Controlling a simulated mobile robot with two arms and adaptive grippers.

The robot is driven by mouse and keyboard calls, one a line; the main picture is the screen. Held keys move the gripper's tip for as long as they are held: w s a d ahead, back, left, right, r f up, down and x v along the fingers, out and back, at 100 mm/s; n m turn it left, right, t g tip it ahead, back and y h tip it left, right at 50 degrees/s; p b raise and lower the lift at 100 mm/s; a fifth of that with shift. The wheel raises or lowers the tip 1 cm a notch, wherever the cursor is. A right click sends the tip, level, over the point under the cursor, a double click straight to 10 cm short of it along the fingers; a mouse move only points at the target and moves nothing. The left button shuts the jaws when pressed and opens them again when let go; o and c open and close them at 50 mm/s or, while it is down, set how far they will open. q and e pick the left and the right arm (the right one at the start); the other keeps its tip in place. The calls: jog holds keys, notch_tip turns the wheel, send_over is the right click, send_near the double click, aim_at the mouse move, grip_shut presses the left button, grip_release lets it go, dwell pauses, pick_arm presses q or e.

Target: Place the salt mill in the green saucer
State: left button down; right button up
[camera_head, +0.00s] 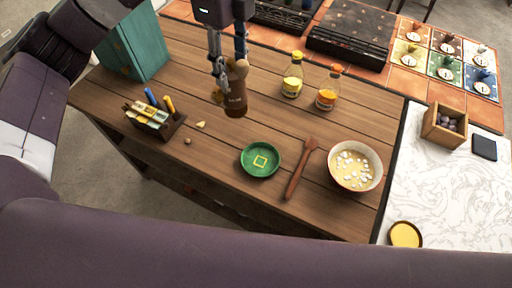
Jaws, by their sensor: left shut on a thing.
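The salt mill (236,103), brown with a lighter round knob on top, is in my left gripper (228,72). The gripper comes down from the top of the view and is shut on the mill near its top. The mill hangs nearly upright, and I cannot tell exactly how far it is above the wooden table. The green saucer (247,168) lies on the table below and slightly right of the mill, apart from it. It is empty, with a yellow square outline at its centre. My right gripper is not in view.
A bowl of soup (378,166) and a wooden spatula (297,176) lie right of the saucer. Two bottles, yellow (291,82) and orange (327,92), stand behind. A pen organiser (158,127) and teal box (137,50) are at left. Small bits lie near the organiser.

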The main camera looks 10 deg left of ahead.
pick_arm(q)
jog(key=s+d+m+b, duration=0.2)
jog(key=s+d+m, duration=0.2)
jog(key=d+m, duration=0.5)
notch_tip(320, 180, down, 20)
jog(key=a+m+p, duration=0.2)
jog(key=p, duration=0.2)
jog(key=shift+r+m+p, duration=0.2)
jog(key=shift+m+p, duration=0.1)
jog(key=shift+p, duration=0.1)
jog(key=shift+w+f, duration=0.1)
jog(key=shift+f, duration=0.05)
jog(key=c, duration=1.6)
grip_release()
jog(key=shift+f, duration=0.1)
jog(key=o, duration=0.5)
jog(key=shift+c, duration=0.2)
